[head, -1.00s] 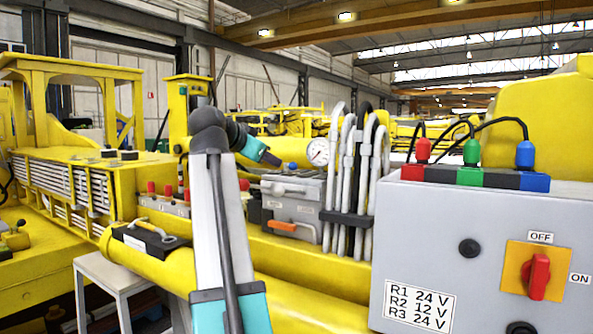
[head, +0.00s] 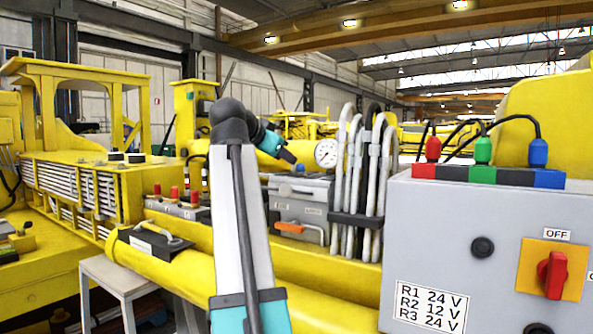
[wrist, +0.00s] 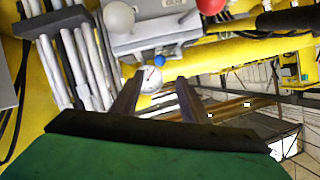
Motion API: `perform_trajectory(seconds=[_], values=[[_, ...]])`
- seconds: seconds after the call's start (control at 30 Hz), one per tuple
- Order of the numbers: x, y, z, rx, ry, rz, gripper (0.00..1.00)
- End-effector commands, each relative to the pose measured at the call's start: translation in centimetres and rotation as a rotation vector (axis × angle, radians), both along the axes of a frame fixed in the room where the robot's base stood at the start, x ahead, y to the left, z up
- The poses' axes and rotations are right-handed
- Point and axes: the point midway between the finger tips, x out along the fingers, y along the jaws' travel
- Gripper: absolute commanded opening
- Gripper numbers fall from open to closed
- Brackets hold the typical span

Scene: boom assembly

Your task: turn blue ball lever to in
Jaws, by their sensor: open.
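A small blue ball (wrist: 159,61) shows in the wrist view, just past the fingertips and roughly between them; its lever shaft is not clear. My gripper (wrist: 160,76) is open, with its two dark fingers apart and nothing seen between them. A gap to the ball cannot be judged. In the head view the teal end of my arm (head: 287,155) is above the grey valve box (head: 302,192), left of the round gauge.
The white gauge (head: 326,153) also shows behind the fingertips in the wrist view (wrist: 150,79). A white ball (wrist: 118,18) and a red ball (wrist: 211,4) are near the wrist view's top. Grey hoses (head: 352,185) and a grey control panel (head: 420,235) stand right of the box.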

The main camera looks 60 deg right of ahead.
Motion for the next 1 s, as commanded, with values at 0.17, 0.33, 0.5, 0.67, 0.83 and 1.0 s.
perform_trajectory(seconds=[0.17,0.33,0.5,0.67,0.83,1.0], values=[[0.2,-1.1,-0.6,0.0,-0.001,-0.002,0.41],[0.4,-2.3,-1.1,0.0,0.0,-0.001,0.41],[0.7,-4.1,-1.7,0.0,0.0,-0.001,0.41],[1.0,-5.8,-2.1,0.001,0.001,0.001,0.41],[1.3,-7.9,-2.9,0.001,0.001,0.0,0.41],[1.6,-9.9,-3.7,0.001,0.001,0.001,0.41]])
